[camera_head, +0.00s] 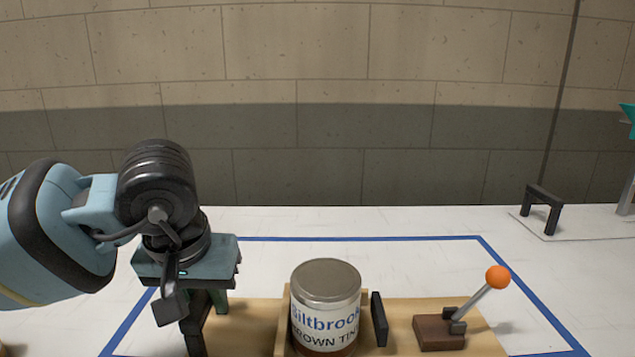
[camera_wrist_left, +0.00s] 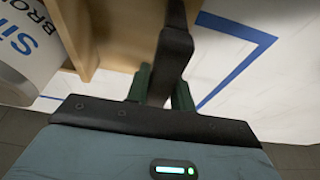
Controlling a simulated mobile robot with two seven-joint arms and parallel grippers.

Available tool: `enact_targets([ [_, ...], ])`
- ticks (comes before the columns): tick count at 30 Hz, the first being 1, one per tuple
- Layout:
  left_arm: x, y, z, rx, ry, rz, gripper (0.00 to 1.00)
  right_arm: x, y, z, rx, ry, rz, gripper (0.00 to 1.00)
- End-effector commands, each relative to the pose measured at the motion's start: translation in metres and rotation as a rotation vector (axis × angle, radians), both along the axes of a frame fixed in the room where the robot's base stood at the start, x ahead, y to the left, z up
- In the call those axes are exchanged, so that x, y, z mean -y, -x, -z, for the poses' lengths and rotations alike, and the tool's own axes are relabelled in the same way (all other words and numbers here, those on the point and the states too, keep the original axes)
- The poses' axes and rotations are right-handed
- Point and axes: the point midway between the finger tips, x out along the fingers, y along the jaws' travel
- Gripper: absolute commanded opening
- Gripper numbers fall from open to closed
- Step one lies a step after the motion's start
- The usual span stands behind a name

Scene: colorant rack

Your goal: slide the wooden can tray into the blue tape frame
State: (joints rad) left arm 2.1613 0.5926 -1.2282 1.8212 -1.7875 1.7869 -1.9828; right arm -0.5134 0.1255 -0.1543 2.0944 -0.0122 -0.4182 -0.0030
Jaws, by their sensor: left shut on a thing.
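The wooden can tray (camera_head: 255,325) lies at the bottom of the head view, its near side cut off. Its far part is inside the blue tape frame (camera_head: 360,239), with white surface between its far edge and the far tape line. A can labelled Siltbrook Brown Tint (camera_head: 325,305) stands upright on the tray. My left gripper (camera_head: 207,308) is at the tray's left end, shut on a black handle (camera_wrist_left: 176,50), which shows between its green fingers in the left wrist view. My right gripper is not in view.
A brown block with an orange-knobbed lever (camera_head: 440,332) is at the tray's right part, and a black upright piece (camera_head: 379,319) is beside the can. A black arch (camera_head: 542,207) stands at the back right. A teal and grey object (camera_head: 628,120) is cut off at the right edge.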

Motion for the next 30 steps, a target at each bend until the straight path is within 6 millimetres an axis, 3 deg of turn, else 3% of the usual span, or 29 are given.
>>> enact_targets([
  [30,0.0,-0.046,-0.001,0.002,0.001,-0.005,0.0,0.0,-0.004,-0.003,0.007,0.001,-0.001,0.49],
])
